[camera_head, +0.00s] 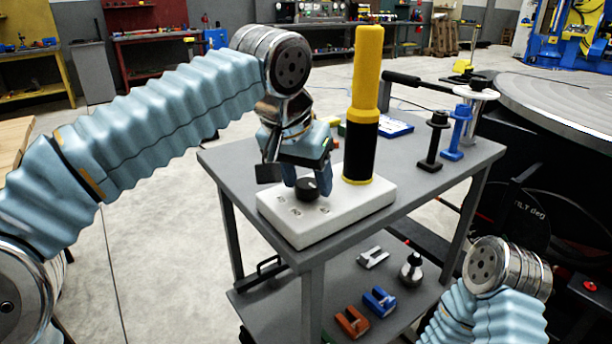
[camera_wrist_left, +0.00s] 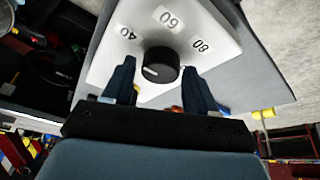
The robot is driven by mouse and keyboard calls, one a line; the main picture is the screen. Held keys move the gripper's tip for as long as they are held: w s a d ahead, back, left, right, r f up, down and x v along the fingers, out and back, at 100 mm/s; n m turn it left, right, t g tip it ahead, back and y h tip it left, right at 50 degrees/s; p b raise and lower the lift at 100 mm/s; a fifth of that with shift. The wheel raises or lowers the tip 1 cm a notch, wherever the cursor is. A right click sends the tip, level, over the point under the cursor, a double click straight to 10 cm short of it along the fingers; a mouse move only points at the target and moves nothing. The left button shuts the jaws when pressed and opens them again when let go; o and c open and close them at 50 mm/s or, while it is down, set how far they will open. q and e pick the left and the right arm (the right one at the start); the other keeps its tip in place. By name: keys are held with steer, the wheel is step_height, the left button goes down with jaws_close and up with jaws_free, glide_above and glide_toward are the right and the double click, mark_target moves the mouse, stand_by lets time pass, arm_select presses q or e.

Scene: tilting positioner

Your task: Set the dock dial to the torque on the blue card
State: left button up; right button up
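The black dock dial (camera_head: 307,188) sits on a white dock (camera_head: 335,217) on the cart top. In the left wrist view, the dial (camera_wrist_left: 160,65) has a short white mark on its face; labels 40, 60 and 80 surround it. I cannot tell the exact setting. My left gripper (camera_head: 305,185) points down over it, open, one finger on each side with visible gaps in the wrist view (camera_wrist_left: 160,72). A blue-edged white card (camera_head: 394,126) lies farther back on the cart; its writing is unreadable. My right gripper is out of view.
A yellow and black tool (camera_head: 365,105) stands upright on the dock, right of my left gripper. A black post (camera_head: 433,142) and a blue post (camera_head: 457,133) stand at the cart's right side. Orange and blue blocks (camera_head: 379,300) lie on the lower shelf.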

arm_select(q)
steer(key=c, duration=0.8)
steer(key=shift+m, duration=0.4)
steer(key=m, duration=0.2)
steer(key=m+g+h, duration=0.1)
steer(key=m, duration=0.1)
steer(key=shift+w+m+g+h, duration=0.1)
steer(key=shift+m+g+h, duration=0.2)
steer(key=shift+m, duration=0.1)
steer(key=m+g, duration=0.1)
steer(key=m, duration=0.2)
steer(key=m+g, duration=0.1)
steer(key=m, duration=0.2)
steer(key=shift+h, duration=0.3)
steer(key=shift+a, duration=0.1)
steer(key=o, duration=1.1)
